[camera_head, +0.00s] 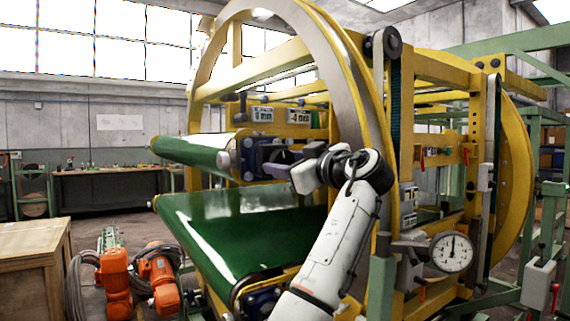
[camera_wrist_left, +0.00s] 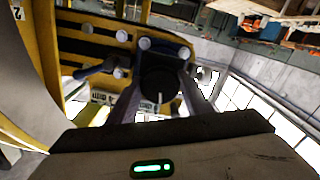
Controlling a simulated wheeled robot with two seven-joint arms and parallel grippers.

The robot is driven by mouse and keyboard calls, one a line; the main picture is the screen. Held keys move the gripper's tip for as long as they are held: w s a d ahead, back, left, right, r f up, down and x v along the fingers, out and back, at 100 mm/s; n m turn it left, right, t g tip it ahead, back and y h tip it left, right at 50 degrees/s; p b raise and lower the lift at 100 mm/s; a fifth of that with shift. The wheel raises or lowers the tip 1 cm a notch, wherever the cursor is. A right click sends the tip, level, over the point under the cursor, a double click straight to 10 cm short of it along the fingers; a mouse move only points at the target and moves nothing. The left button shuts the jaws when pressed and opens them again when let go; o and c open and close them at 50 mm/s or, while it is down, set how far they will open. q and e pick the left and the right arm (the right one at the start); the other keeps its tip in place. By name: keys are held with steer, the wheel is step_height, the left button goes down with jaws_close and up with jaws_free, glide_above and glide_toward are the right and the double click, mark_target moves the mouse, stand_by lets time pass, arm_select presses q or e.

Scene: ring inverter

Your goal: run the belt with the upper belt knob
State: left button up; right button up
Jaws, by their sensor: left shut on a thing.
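The upper belt knob (camera_wrist_left: 156,78) is a dark round knob with a white pointer line, seen in the left wrist view. My left gripper (camera_wrist_left: 160,92) has one finger on each side of it and is shut on it. In the head view, my left gripper (camera_head: 284,160) reaches to the side of the machine at the end of the upper green belt (camera_head: 190,151). My white arm and wrist hide part of the knob's mount there. The lower green belt (camera_head: 215,225) lies below. My right gripper is not in view.
The yellow ring frame (camera_head: 345,75) rises close behind my left wrist. A round dial gauge (camera_head: 451,251) hangs to the right of my arm.

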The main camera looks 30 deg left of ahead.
arm_select(q)
steer(key=o, duration=1.1)
steer(key=shift+c, duration=0.2)
steer(key=b+v, duration=0.2)
steer(key=v, duration=0.8)
steer(key=shift+d, duration=0.15)
steer(key=shift+s, duration=0.1)
